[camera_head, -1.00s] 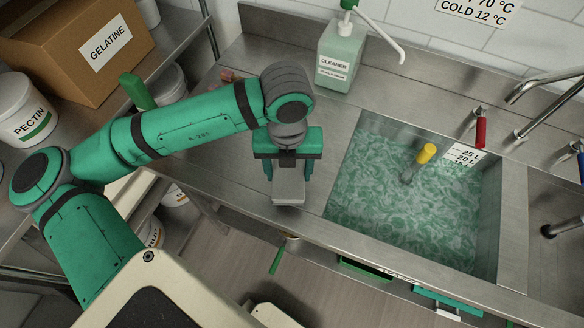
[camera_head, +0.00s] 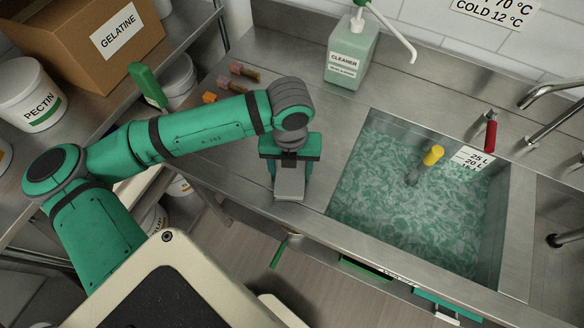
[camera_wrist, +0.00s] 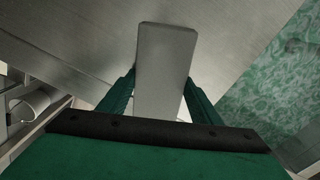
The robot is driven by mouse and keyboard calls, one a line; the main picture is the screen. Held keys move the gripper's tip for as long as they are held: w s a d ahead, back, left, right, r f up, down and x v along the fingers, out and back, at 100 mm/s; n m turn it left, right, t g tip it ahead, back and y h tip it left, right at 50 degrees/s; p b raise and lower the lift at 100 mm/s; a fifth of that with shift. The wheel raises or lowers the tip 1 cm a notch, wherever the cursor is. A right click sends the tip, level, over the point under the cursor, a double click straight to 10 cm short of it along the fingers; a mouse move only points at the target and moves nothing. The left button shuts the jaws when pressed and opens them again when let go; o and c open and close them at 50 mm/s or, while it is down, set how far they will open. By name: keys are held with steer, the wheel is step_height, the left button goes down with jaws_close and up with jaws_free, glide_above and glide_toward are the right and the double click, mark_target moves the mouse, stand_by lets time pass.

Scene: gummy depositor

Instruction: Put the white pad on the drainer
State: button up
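The white pad (camera_head: 289,184), a pale flat rectangular block that looks grey here, is held in my gripper (camera_head: 289,168) over the steel counter, left of the sink basin. In the wrist view the pad (camera_wrist: 166,62) sticks out forward between the two green fingers of my gripper (camera_wrist: 162,88), which are closed on its sides. I cannot tell whether the pad touches the counter. I cannot make out a drainer in either view.
A basin of green foamy water (camera_head: 400,205) with a yellow-topped tool (camera_head: 432,156) lies right of the pad. A cleaner bottle (camera_head: 350,55) stands behind. Small orange and brown pieces (camera_head: 240,70) lie on the counter behind my arm. The counter between bottle and gripper is clear.

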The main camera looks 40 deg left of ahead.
mark_target(291, 172)
steer(key=o, duration=0.4)
steer(key=shift+s, duration=0.1)
steer(key=shift+o, duration=0.2)
steer(key=shift+r, duration=0.15)
step_height(291, 172, up, 12)
stand_by(0.5)
